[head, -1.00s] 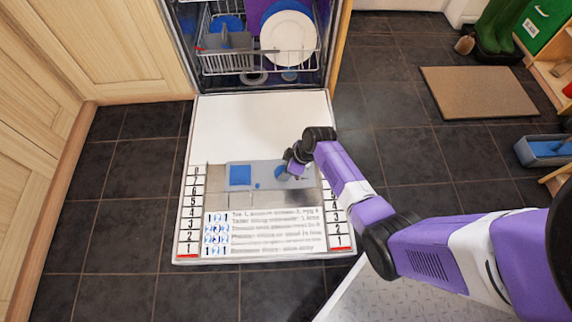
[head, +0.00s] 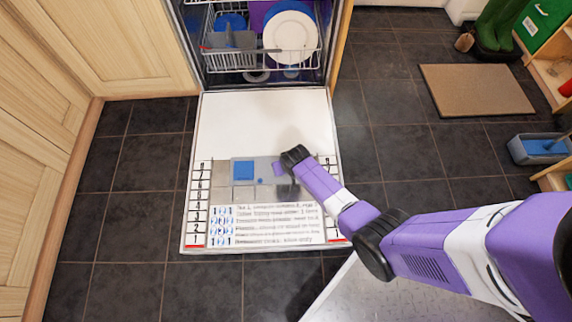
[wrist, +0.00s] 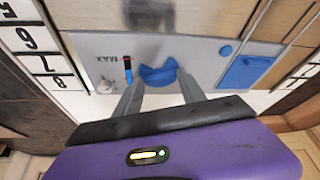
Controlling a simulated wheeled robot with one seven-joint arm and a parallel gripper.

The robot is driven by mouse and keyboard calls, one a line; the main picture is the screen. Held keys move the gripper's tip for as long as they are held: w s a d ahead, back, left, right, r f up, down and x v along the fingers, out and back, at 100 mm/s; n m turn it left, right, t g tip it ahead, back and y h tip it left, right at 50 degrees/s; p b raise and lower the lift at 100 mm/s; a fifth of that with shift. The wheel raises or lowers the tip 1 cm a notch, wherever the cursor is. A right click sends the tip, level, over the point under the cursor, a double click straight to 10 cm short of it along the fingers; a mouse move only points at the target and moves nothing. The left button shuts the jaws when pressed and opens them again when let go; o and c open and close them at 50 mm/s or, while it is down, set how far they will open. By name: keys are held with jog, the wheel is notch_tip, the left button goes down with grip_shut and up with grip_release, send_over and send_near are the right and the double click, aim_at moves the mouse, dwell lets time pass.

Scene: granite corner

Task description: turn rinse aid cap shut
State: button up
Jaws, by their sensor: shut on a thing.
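The rinse aid cap (wrist: 158,74) is a blue round cap with a raised grip bar, set in the grey dispenser panel (wrist: 195,62) on the open dishwasher door. In the wrist view my gripper (wrist: 159,82) has one finger at each side of the cap, shut on it. The grip bar lies roughly across the picture; I cannot tell whether the cap is fully closed. In the head view my arm comes in from the right and its wrist (head: 294,157) hides the cap.
A blue square lid (head: 244,170) and a small blue button (wrist: 225,50) are beside the cap. A MAX mark with a blue and red indicator (wrist: 128,70) is on its other side. The door (head: 262,118) lies flat below the loaded rack (head: 240,58). Dark floor tiles surround it.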

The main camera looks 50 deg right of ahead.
jog(key=shift+a+f+m+g+h+b, duration=0.15)
jog(key=shift+m+g+h+b, duration=0.2)
jog(key=shift+m, duration=1.25)
jog(key=o, duration=1.4)
jog(key=shift+c, duration=0.2)
jog(key=shift+h, duration=0.25)
jog(key=p+v, duration=0.4)
jog(key=v, duration=0.4)
jog(key=shift+p, duration=0.35)
jog(key=shift+w, duration=0.1)
